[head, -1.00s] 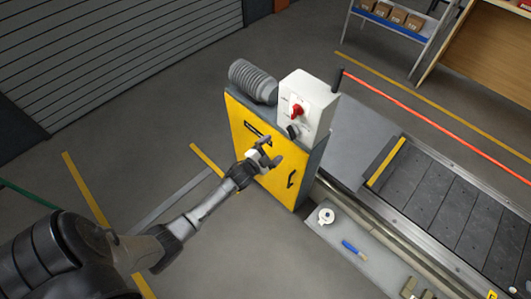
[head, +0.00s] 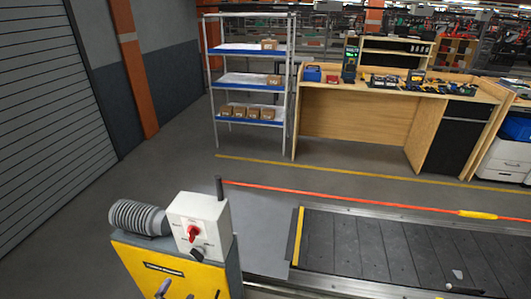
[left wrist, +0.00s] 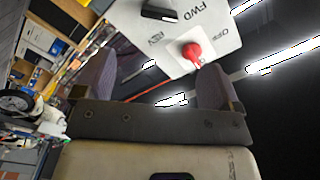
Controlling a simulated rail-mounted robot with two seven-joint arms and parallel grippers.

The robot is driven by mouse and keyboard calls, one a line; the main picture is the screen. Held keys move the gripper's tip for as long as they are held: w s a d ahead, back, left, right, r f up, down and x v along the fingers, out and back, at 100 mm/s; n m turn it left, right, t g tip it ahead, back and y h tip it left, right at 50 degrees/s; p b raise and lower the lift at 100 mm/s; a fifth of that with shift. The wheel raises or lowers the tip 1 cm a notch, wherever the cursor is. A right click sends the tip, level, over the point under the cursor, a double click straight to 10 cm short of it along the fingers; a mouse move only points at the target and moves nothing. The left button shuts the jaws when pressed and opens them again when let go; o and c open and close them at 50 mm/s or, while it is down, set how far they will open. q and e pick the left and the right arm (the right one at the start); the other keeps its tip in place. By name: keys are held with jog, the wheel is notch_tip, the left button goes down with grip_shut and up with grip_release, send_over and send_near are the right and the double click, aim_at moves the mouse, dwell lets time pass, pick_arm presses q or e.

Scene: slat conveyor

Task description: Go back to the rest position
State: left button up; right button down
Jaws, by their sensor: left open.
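My left gripper (head: 176,292) shows only by its fingertips at the bottom edge of the head view, in front of the yellow cabinet (head: 160,268). In the left wrist view my left gripper (left wrist: 156,88) has its two fingers spread wide, with nothing between them. My right gripper is in neither view.
The slat conveyor (head: 345,245) runs right from the cabinet, with a red cord (head: 340,196) along its far side. A ribbed grey cylinder (head: 138,217) lies beside the box. A shelf rack (head: 250,82) and wooden workbench (head: 350,135) stand behind, across open floor.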

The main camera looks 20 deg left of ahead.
pick_arm(q)
jog(key=shift+f, duration=0.1)
jog(key=s+a+f+n+g+y, duration=0.3)
jog(key=f+n+g+y, duration=0.1)
jog(key=n+g, duration=0.25)
jog(key=s+d+r+n+g+h, duration=0.1)
jog(key=s+d+r+g+h, duration=0.15)
jog(key=s+d+r, duration=0.45)
jog(key=s+d+r+g+h, duration=0.2)
jog(key=s+d+r+g, duration=0.15)
jog(key=s+d, duration=0.5)
jog(key=s+d+f+g, duration=0.25)
jog(key=s+d, duration=0.25)
jog(key=s, duration=0.6)
notch_tip(320, 180, up, 29)
jog(key=p, duration=2.9)
jog(key=shift+w+a+r+t+h, duration=0.15)
jog(key=shift+w+t+h, duration=0.15)
jog(key=shift+w+h, duration=0.1)
